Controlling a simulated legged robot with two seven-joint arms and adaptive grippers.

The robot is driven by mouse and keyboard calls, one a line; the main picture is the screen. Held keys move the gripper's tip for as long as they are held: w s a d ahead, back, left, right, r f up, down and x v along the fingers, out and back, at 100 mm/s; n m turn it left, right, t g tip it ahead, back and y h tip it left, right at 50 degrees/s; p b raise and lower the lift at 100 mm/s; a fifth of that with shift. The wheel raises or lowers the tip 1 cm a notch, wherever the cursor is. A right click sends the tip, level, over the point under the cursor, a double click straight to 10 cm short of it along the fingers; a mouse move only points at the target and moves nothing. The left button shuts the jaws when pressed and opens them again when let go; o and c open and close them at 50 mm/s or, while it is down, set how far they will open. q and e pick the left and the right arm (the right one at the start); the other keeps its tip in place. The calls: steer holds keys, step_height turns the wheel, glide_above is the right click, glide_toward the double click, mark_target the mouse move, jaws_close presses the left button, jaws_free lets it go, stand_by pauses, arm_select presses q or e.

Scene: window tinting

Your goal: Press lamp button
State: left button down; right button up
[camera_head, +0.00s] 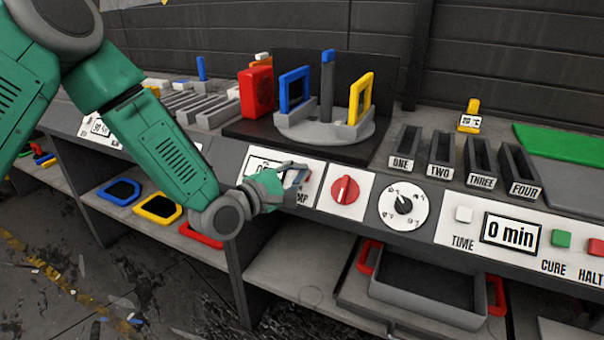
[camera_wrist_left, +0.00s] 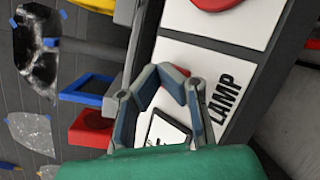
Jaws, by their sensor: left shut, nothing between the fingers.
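The lamp panel is a white plate on the sloped console front, with a dark-framed display (camera_head: 260,166) at its left. In the head view my left gripper (camera_head: 295,173) is in front of its right part and covers most of the LAMP label. In the left wrist view the LAMP label (camera_wrist_left: 224,98) is clear, and the closed fingertips (camera_wrist_left: 170,75) are over the white plate beside it. The left gripper is shut and empty. My right gripper is not in view.
A red rotary knob (camera_head: 345,190) and a white dial (camera_head: 403,205) are right of the lamp panel. A round grey stand (camera_head: 325,130) with coloured frames stands above it. Labelled slots (camera_head: 440,155) and a timer display (camera_head: 511,233) are further right. A red-handled tray (camera_head: 430,297) sits below.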

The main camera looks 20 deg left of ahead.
arm_select(q)
steer(key=shift+s+r, duration=0.2)
steer(key=shift+s+r+p, duration=0.35)
steer(key=shift+r+p, duration=0.15)
steer(key=shift+p, duration=0.2)
steer(key=s+r+p, duration=0.3)
steer(key=shift+s+a+r, duration=0.15)
steer(key=shift+s, duration=0.15)
